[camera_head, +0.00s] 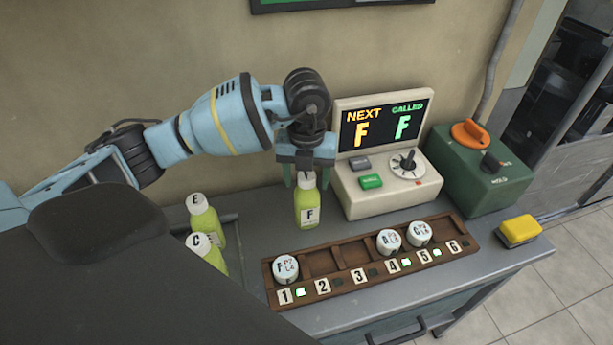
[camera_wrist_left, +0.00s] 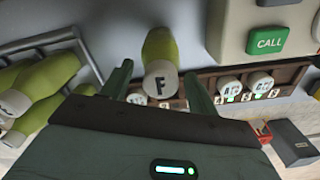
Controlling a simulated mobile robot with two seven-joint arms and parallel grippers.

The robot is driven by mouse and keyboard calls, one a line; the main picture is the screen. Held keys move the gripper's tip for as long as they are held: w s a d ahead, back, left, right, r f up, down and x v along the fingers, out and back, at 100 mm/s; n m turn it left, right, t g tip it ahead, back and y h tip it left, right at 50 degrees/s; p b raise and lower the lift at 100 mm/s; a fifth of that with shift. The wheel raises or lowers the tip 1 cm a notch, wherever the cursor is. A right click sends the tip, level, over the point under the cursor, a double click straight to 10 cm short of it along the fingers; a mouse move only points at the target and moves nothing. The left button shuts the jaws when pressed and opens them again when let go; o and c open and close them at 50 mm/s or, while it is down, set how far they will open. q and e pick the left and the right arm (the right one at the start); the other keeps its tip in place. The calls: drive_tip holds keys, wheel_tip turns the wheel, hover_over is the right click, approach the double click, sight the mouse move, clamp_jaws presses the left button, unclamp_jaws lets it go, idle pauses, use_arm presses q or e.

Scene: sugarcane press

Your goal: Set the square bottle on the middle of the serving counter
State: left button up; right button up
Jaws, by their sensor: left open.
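A yellow-green bottle labelled F (camera_head: 308,210) stands upright on the grey counter (camera_head: 262,215), in front of the display machine. My left gripper (camera_head: 307,178) points down over it, open, with one finger on each side of its white cap. In the left wrist view the F cap (camera_wrist_left: 162,84) shows between the spread fingers of the left gripper (camera_wrist_left: 159,72); I cannot tell whether they touch it. Two similar bottles, E (camera_head: 205,220) and C (camera_head: 206,252), stand to the left. I cannot tell which bottle is square. My right gripper is not in view.
A wooden rack (camera_head: 340,258) with numbered slots holds white caps in some slots. The display machine (camera_head: 388,150) reads NEXT F, CALLED F. A green box with knobs (camera_head: 478,170) and a yellow block (camera_head: 519,231) stand at the right.

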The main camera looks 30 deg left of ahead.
use_arm(q)
wheel_tip(320, 180, up, 12)
drive_tip(key=shift+p, duration=0.3)
